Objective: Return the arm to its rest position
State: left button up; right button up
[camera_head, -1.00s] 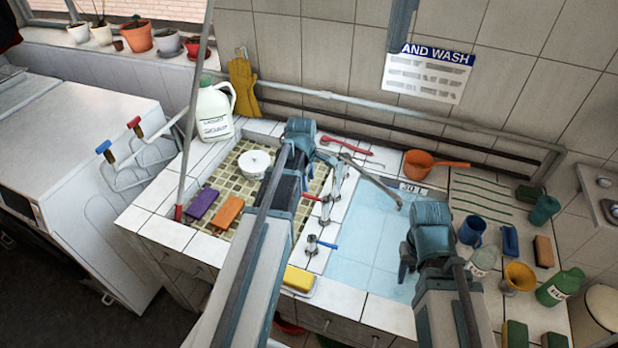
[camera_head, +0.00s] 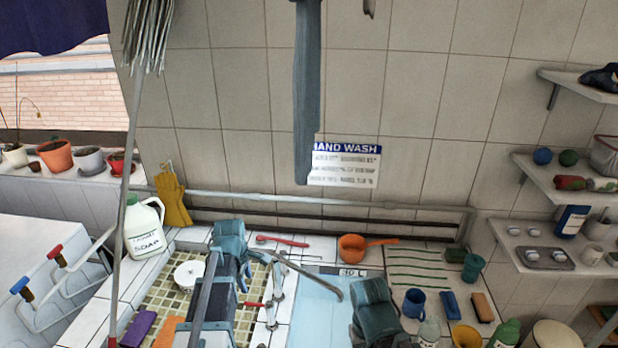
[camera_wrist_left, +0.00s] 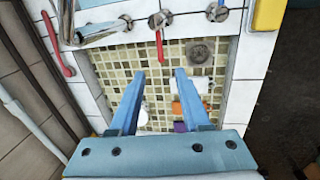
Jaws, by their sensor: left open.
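My left arm reaches over the mosaic-tiled basin (camera_head: 165,291). Its gripper (camera_head: 244,266) is partly hidden by the arm in the head view. Nothing is held there. My right arm's blue wrist (camera_head: 376,308) is over the pale blue basin (camera_head: 315,300), at the bottom of the head view. Its fingers are too hidden to read.
Metal taps (camera_head: 279,285) stand between the basins. Shelves (camera_head: 560,170) line the right wall.

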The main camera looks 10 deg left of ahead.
pick_arm(q)
jog(key=s+d+f+m+g+b, duration=0.1)
jog(key=s+d+f+m+b, duration=0.3)
jog(key=s+d+m, duration=0.4)
jog(key=s+d+f+m+g+y+b, duration=0.1)
jog(key=s+d+f+m+b, duration=0.3)
jog(key=s+d+m, duration=0.5)
jog(key=d+f+m, duration=0.1)
jog(key=d+m, duration=0.4)
jog(key=d, duration=0.1)
jog(key=shift+s+d+b, duration=0.3)
jog(key=shift+d+b, duration=0.05)
